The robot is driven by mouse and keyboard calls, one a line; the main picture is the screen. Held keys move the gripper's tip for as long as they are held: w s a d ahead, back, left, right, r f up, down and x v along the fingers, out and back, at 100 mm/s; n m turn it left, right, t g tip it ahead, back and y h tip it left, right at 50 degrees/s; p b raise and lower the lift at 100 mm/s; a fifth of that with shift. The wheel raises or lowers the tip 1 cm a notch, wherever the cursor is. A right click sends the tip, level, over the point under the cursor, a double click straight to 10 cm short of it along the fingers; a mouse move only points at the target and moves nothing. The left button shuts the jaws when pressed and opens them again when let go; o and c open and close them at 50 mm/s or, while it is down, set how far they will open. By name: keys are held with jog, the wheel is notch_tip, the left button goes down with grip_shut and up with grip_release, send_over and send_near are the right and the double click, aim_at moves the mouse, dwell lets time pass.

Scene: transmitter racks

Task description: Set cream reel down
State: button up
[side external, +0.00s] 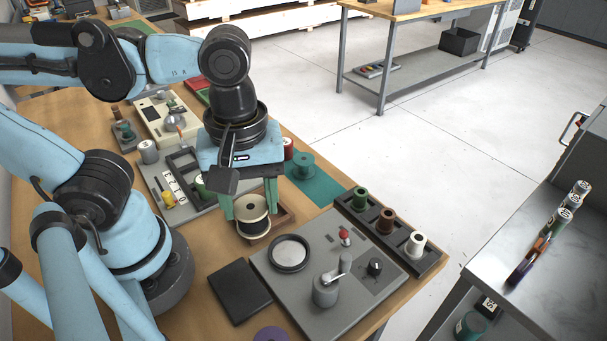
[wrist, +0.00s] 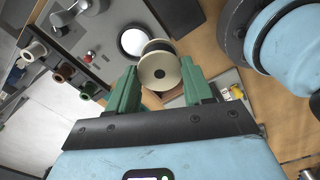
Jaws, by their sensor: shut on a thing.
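The cream reel (side external: 252,209) has pale round flanges with a dark winding between them. It hangs upright between the green fingers of my gripper (side external: 250,203), which is shut on it. In the wrist view the cream reel (wrist: 159,72) sits between the fingertips of my gripper (wrist: 159,80), one finger on each side. A brown wooden tray (side external: 284,216) lies behind and partly under the reel. I cannot tell whether the reel's lower flange touches anything.
A grey panel (side external: 345,318) with a crank, round dish (side external: 289,253) and knobs stands in front. A dark rack (side external: 432,259) holds green, brown and white spools. A black pad (side external: 240,290) lies at front left. A teal mat (side external: 322,186) bears a teal reel (side external: 302,162).

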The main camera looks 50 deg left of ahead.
jog(key=w+a+f, duration=0.2)
jog(key=a, duration=0.1)
jog(key=w+a+f, duration=0.2)
jog(key=a, duration=0.1)
jog(key=w+a+f, duration=0.2)
jog(key=a+f, duration=0.1)
jog(key=a, duration=0.1)
jog(key=shift+f, duration=1.95)
jog(key=shift+f, duration=0.1)
jog(key=o, duration=1.1)
jog(key=shift+r, duration=6.05)
jog(key=w+m+t, duration=0.2)
jog(key=m, duration=0.2)
jog(key=w+f+m+t, duration=0.1)
jog(key=w+m+t, duration=0.1)
jog(key=m, duration=0.2)
jog(key=w+m+t, duration=0.2)
jog(key=m+t, duration=0.1)
jog(key=m, duration=0.1)
jog(key=shift+w+d+f+m, duration=0.1)
jog(key=shift+w+f+m, duration=0.05)
jog(key=shift+m, duration=0.25)
